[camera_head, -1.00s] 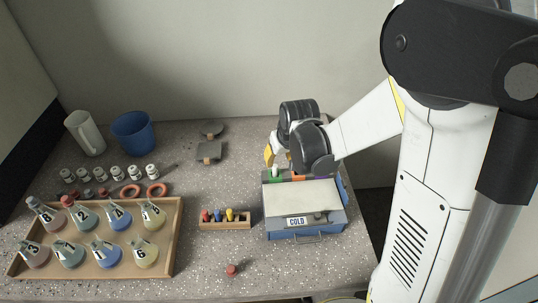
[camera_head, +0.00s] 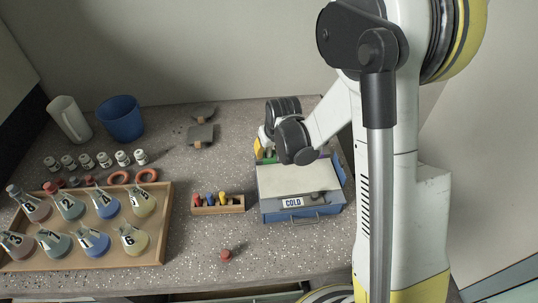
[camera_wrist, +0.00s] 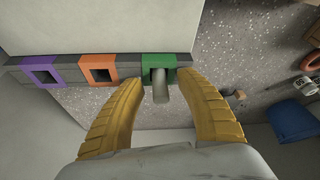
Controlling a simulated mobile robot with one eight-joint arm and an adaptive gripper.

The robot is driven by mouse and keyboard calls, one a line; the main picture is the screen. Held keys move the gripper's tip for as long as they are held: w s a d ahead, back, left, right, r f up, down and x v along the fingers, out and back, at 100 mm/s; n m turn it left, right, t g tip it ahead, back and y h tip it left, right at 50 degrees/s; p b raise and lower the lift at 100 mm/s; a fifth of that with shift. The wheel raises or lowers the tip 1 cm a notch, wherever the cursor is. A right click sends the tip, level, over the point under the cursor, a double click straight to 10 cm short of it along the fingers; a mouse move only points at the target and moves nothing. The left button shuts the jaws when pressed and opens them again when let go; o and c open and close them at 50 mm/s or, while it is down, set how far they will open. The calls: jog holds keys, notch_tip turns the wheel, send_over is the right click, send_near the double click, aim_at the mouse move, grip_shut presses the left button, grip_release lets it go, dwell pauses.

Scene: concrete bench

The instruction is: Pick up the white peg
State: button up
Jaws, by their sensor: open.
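The white peg (camera_wrist: 161,88) shows greyish in the wrist view, standing in the opening of the green square (camera_wrist: 160,64) on a strip with orange (camera_wrist: 98,69) and purple (camera_wrist: 41,71) squares. My gripper (camera_wrist: 158,84) is open, with one yellow finger on each side of the peg and visible gaps between. In the head view my gripper (camera_head: 262,144) is at the back left corner of the blue box marked COLD (camera_head: 272,212). A bit of green (camera_head: 268,155) shows below it there, and I cannot make out the peg behind my wrist.
A small wooden rack (camera_head: 218,209) with coloured pegs stands left of the box. A wooden tray (camera_head: 165,225) of numbered flasks is at the left. Several white vials, red rings, a blue cup (camera_head: 121,119) and a white jug (camera_head: 69,119) stand behind it. A red piece (camera_head: 225,255) lies in front.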

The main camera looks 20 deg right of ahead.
grip_shut()
jog(key=shift+r, duration=0.1)
